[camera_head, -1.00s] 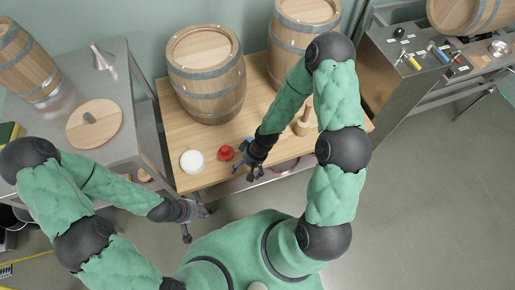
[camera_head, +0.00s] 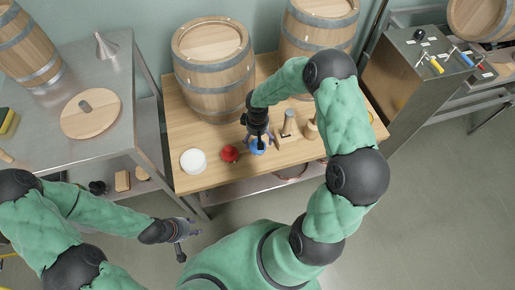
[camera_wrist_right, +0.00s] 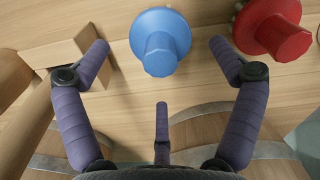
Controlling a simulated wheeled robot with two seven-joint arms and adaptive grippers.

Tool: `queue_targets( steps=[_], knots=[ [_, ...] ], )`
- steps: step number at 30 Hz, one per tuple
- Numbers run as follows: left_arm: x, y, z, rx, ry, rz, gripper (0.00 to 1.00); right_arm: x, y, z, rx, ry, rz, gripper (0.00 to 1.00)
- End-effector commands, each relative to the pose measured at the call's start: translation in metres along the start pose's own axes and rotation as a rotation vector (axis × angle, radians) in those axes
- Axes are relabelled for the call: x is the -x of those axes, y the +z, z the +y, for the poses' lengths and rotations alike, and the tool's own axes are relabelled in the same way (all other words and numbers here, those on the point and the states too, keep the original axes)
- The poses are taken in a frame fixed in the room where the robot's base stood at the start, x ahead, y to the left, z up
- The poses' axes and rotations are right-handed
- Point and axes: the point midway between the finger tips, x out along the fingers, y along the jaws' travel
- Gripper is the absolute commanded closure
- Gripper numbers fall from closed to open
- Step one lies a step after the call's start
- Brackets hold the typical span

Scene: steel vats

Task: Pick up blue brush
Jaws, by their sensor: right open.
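The blue brush (camera_head: 258,148) stands on the wooden tabletop, mostly under my right gripper in the head view. In the right wrist view the blue brush (camera_wrist_right: 160,42) has a round blue base and a stubby blue handle pointing toward the camera. My right gripper (camera_wrist_right: 160,62) is open, with one finger to each side of the brush and a third below it, apart from it. In the head view my right gripper (camera_head: 257,135) is over the brush. My left gripper (camera_head: 182,238) is open and empty, off the table's front edge.
A red brush (camera_head: 229,154) stands close to the left of the blue one, and a white round item (camera_head: 193,161) lies farther left. A wooden piece (camera_head: 288,124) stands close to its right. Barrels (camera_head: 214,75) stand behind. A steel table (camera_head: 120,60) is at the left.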

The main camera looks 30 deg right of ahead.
Motion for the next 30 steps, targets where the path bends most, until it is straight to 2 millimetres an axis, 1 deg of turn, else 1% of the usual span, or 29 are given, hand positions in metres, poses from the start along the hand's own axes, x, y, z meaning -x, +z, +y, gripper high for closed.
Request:
queue_targets(
  steps=[1, 5, 8, 13, 16, 19, 25, 26, 27, 29, 30],
  knots=[
    [-0.004, 0.000, -0.001, 0.000, 0.000, 0.000, 0.60, -0.007, 0.000, 0.000, 0.000, 0.000, 0.000, 0.07],
    [-0.006, 0.000, -0.002, 0.000, 0.000, 0.000, 0.60, -0.013, 0.000, 0.000, 0.000, 0.000, 0.002, 0.07],
    [-0.010, 0.000, -0.004, 0.000, 0.000, 0.000, 0.60, -0.021, 0.001, -0.001, 0.000, -0.001, 0.002, 0.07],
    [-0.024, -0.001, -0.009, 0.000, 0.000, 0.000, 0.60, -0.044, 0.006, -0.004, 0.000, -0.001, 0.000, 0.07],
    [-0.029, -0.001, -0.011, 0.000, 0.000, 0.000, 0.60, -0.057, 0.005, -0.004, -0.001, -0.001, 0.001, 0.07],
    [-0.031, -0.001, -0.011, 0.000, 0.000, 0.000, 0.60, -0.062, 0.005, -0.003, -0.001, 0.000, 0.003, 0.07],
    [-0.030, -0.001, -0.011, 0.000, 0.000, 0.000, 0.60, -0.061, 0.004, -0.003, -0.001, 0.000, 0.003, 0.07],
    [-0.030, -0.001, -0.011, 0.000, 0.000, 0.000, 0.60, -0.061, 0.004, -0.003, -0.001, 0.000, 0.003, 0.15],
    [-0.030, -0.001, -0.011, 0.000, 0.000, 0.000, 0.60, -0.061, 0.004, -0.003, -0.001, 0.000, 0.003, 0.27],
    [-0.030, -0.001, -0.011, 0.000, 0.000, 0.000, 0.60, -0.061, 0.004, -0.003, -0.001, 0.000, 0.003, 0.43],
    [-0.030, -0.001, -0.011, 0.000, 0.000, 0.000, 0.60, -0.061, 0.005, -0.004, -0.001, 0.000, 0.003, 0.55]
  ],
)
